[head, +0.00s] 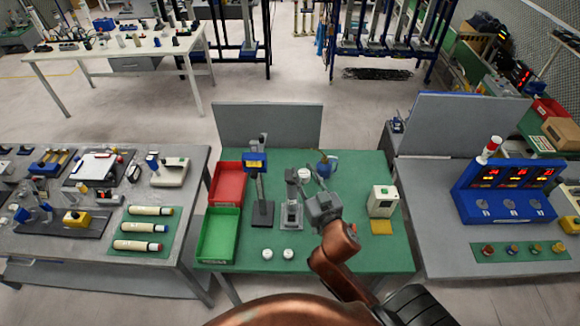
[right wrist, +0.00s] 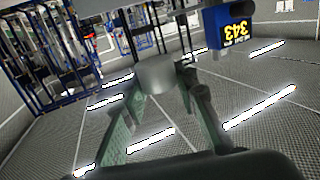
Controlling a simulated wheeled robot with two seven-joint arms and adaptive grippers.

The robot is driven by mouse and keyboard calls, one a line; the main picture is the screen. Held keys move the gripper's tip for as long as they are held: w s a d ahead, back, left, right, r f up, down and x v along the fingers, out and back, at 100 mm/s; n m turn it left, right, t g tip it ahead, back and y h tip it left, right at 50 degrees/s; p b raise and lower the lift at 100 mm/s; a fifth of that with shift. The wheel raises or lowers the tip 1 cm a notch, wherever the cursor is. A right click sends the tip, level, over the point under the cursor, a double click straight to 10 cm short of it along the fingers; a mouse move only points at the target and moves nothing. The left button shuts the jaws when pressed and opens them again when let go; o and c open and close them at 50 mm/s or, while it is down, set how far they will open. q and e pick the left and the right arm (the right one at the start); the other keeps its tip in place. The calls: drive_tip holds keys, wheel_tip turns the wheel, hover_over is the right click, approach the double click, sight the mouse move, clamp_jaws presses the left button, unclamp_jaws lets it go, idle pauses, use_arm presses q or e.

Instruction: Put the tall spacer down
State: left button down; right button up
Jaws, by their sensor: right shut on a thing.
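My right gripper (head: 307,186) reaches over the green-topped table from the lower right. It is shut on a pale round spacer (head: 304,173). In the right wrist view the spacer (right wrist: 155,75) is a plain light grey cylinder between the two fingertips (right wrist: 155,88). It appears held above the tabletop; the gap beneath it cannot be judged. Two similar small white round pieces, one on the left (head: 267,254) and one on the right (head: 288,254), stand near the table's front edge. My left gripper is not in view.
A height gauge with a blue display (head: 255,160) and a grey stand (head: 292,205) are left of my gripper. A red bin (head: 229,168) and green bin (head: 236,215) line the left edge.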

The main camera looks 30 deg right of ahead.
drive_tip(key=w+d+f, duration=0.1)
drive_tip(key=w+f, duration=0.2)
drive_tip(key=w, duration=0.1)
drive_tip(key=w+d+f, duration=0.1)
drive_tip(key=w+f, duration=0.2)
drive_tip(key=w, duration=0.1)
drive_tip(key=w+d+f+p, duration=0.1)
drive_tip(key=w+f, duration=0.2)
drive_tip(key=w, duration=0.1)
drive_tip(key=shift+d, duration=0.1)
drive_tip(key=f, duration=0.3)
drive_tip(key=shift+w, duration=0.2)
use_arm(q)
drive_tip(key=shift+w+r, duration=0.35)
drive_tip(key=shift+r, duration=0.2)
use_arm(e)
drive_tip(key=shift+f, duration=0.3)
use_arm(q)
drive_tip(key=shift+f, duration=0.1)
use_arm(e)
drive_tip(key=shift+f, duration=0.1)
drive_tip(key=o, duration=1.2)
